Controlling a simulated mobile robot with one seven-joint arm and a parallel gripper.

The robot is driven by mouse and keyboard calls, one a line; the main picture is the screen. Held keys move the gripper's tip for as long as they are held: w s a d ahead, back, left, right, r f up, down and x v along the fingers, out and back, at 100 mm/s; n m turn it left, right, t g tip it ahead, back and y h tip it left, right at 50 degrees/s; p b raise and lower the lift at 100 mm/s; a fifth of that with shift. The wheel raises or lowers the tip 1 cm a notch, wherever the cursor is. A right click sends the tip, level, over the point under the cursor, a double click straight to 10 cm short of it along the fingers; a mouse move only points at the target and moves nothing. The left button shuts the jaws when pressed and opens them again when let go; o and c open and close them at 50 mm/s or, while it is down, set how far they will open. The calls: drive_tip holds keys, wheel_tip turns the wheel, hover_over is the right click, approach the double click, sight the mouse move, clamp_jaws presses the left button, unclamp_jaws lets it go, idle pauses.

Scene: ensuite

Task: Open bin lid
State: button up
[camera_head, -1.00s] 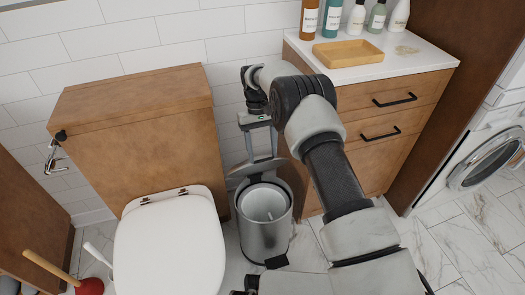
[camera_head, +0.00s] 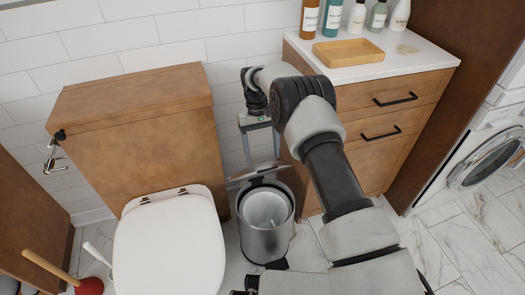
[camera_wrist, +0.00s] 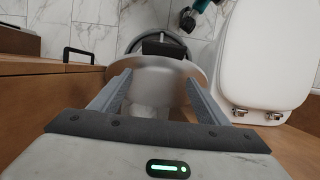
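The bin (camera_head: 265,232) is a metal cylinder standing on the floor between the toilet and the wooden cabinet. Its top is open and the pale inner bucket (camera_head: 265,208) shows. The lid (camera_head: 254,173) is raised at the back of the bin, seen nearly edge-on. My gripper (camera_head: 262,155) is just above and behind the lid, pointing down, with its two fingers apart. In the wrist view the fingers (camera_wrist: 159,78) are spread with a grey surface between and beyond them, probably the lid. Whether a finger touches the lid I cannot tell.
The toilet (camera_head: 170,245) stands close on the left, with its wooden cistern box (camera_head: 140,130) behind. The wooden cabinet (camera_head: 380,130) stands close on the right, with bottles and a tray (camera_head: 348,53) on top. A plunger (camera_head: 88,286) is at the lower left.

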drive_tip(key=shift+r, duration=0.25)
drive_tip(key=p+v, duration=0.2)
drive_tip(key=v, duration=0.5)
drive_tip(key=shift+r, duration=0.2)
drive_tip(key=shift+w, duration=0.1)
